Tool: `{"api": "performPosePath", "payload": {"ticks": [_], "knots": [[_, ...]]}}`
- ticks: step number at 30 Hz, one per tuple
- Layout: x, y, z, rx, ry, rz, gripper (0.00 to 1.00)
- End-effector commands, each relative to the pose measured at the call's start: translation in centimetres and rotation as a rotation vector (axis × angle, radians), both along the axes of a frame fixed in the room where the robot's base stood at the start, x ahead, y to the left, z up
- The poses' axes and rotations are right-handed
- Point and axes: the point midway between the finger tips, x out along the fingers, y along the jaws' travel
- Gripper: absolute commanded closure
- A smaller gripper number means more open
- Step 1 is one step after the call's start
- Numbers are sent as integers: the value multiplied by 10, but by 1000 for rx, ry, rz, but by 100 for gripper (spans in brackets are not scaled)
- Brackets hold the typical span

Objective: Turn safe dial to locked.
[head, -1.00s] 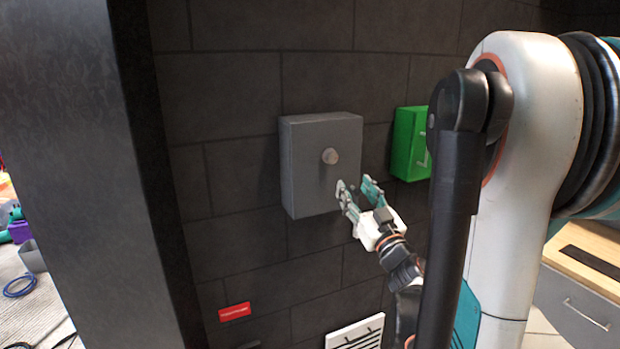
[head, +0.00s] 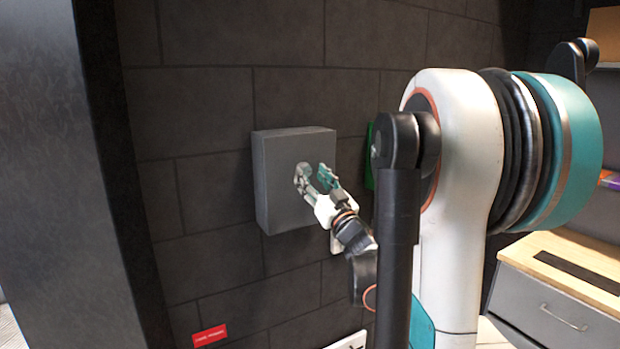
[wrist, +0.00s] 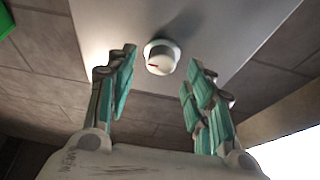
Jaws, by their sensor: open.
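The grey safe box (head: 275,160) is mounted on the dark block wall, and its front face also shows in the wrist view (wrist: 230,30). Its round, pale dial (wrist: 161,57) carries a small red mark towards its left side. In the head view the dial is hidden behind my gripper (head: 315,176). My gripper (wrist: 160,82) is open and empty. In the wrist view its two teal-padded fingers stand left and right of the dial, with the dial just beyond the fingertips in the picture. I see no contact with the dial.
A green box (head: 370,155) on the wall is mostly hidden behind my arm. A red label (head: 209,336) is low on the wall. A dark column (head: 50,180) stands at left. A wooden-topped drawer unit (head: 570,265) stands at right.

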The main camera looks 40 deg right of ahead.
Motion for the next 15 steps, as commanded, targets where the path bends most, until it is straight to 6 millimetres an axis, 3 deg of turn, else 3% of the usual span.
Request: {"api": "performPosePath", "payload": {"ticks": [6,15], "knots": [[15,-3,6,0,0,0,52],[16,-4,7,0,0,0,52]]}}
